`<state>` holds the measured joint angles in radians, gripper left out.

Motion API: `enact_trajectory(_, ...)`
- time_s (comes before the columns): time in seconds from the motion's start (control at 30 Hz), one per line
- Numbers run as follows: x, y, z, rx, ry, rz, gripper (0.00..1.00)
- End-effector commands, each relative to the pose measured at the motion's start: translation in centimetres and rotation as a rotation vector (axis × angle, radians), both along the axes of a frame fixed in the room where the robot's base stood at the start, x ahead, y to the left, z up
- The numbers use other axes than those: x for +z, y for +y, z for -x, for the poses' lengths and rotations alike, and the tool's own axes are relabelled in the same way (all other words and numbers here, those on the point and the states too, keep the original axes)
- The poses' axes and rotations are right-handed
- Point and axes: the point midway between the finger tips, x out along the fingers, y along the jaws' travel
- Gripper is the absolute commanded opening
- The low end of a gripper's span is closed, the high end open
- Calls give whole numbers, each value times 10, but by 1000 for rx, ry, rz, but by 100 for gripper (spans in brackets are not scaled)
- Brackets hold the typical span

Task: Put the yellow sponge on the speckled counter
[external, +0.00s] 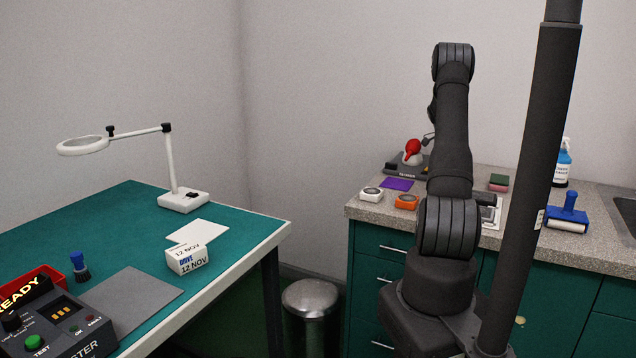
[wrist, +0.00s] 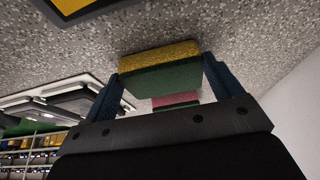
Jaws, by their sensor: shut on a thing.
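The yellow sponge (wrist: 158,52), yellow with a green layer, is in the wrist view between the two blue fingers of my gripper (wrist: 162,69). My gripper is shut on its two ends. The speckled counter (wrist: 225,28) fills the upper part of that view, close to the sponge; I cannot tell whether they touch. In the external view the counter (external: 596,250) runs along the right wall. My arm hides my gripper and the yellow sponge there.
A pink and green sponge (wrist: 175,99) shows behind the held one; it also lies on the counter in the external view (external: 498,182). A blue roller (external: 568,215), spray bottle (external: 563,163), orange item (external: 406,202) and purple sheet (external: 397,184) are also there. The sink (external: 627,205) is at far right.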

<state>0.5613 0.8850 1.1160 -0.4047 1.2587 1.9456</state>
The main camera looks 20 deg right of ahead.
Motion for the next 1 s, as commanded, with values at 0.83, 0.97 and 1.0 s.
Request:
enact_trajectory(0.83, 32, 9, -10, 2, -5, 2, 100)
enact_trajectory(0.97, 59, 17, -18, 2, -5, 2, 100)
enact_trajectory(1.0, 67, 19, -21, 2, -5, 2, 100)
